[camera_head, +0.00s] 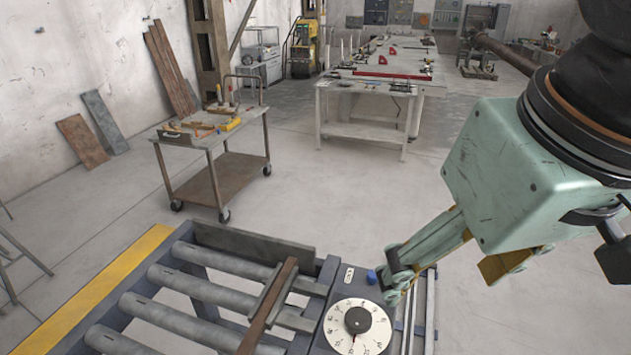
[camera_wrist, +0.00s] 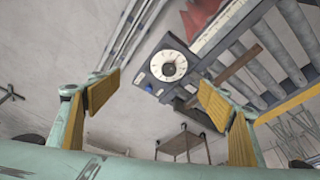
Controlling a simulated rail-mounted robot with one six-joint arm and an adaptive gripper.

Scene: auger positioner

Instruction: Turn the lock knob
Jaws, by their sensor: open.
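A blue knob (camera_head: 372,277) sits on the panel just behind a round white dial (camera_head: 340,332) with a black centre knob (camera_head: 357,320). Which of the two is the lock knob is not marked legibly. The wrist view shows the white dial (camera_wrist: 168,65) and the small blue knob (camera_wrist: 148,88) ahead, between the fingers. My gripper (camera_head: 440,277) is open and empty, just right of the blue knob in the head view. Both yellow-padded fingers of my gripper (camera_wrist: 158,98) are wide apart in the wrist view. Contact with the panel is not visible.
A roller conveyor (camera_head: 210,292) with a rusty bar (camera_head: 268,307) across it lies left of the dial. A tool cart (camera_head: 222,165) and a long workbench (camera_head: 365,85) stand behind. Open floor (camera_head: 320,205) lies between them and the conveyor.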

